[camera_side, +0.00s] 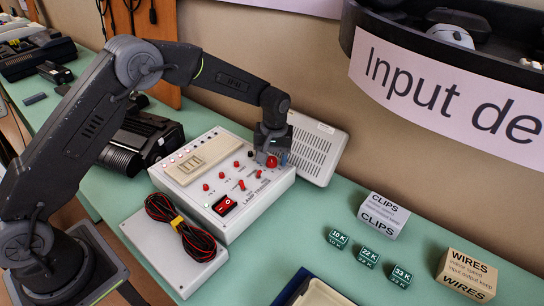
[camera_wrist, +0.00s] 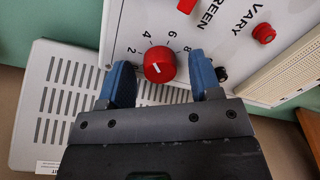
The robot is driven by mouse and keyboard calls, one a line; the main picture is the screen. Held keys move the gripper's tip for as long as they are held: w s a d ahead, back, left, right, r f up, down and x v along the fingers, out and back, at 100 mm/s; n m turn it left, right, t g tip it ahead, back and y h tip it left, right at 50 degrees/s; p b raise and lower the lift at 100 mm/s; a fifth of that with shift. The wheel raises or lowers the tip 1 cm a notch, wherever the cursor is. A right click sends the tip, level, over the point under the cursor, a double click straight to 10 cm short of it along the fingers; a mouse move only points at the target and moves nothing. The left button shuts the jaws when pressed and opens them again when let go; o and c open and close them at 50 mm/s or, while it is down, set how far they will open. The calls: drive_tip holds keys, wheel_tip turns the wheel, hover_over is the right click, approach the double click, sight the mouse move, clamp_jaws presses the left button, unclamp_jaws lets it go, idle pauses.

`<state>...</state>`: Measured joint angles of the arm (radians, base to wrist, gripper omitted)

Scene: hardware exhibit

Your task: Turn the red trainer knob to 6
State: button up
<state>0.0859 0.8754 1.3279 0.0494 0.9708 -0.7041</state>
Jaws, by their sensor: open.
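The red trainer knob (camera_wrist: 159,66) sits on the white lamp trainer panel (camera_wrist: 225,45), with the numbers 2, 4, 6 and 8 printed around it. A short white mark shows on its face, but I cannot tell surely which number it points to. My gripper (camera_wrist: 162,78) is open, with one blue finger on each side of the knob. Gaps appear to separate the fingers from the knob. In the side view, my gripper (camera_side: 272,152) is over the panel's back right corner, just at the red knob (camera_side: 271,162).
Coiled wires (camera_side: 180,228) lie in front. Small green blocks (camera_side: 368,257) and cartons (camera_side: 383,214) stand to the right.

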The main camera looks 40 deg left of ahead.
drive_tip(key=shift+c, duration=0.3)
drive_tip(key=c, duration=0.9)
drive_tip(key=shift+m, duration=0.4)
drive_tip(key=m, duration=0.3)
drive_tip(key=shift+m, duration=0.3)
drive_tip(key=shift+d+m+t, duration=0.1)
drive_tip(key=shift+m+t, duration=0.2)
drive_tip(key=shift+m, duration=1.9)
drive_tip(key=o, duration=1)
drive_tip(key=shift+c, duration=0.2)
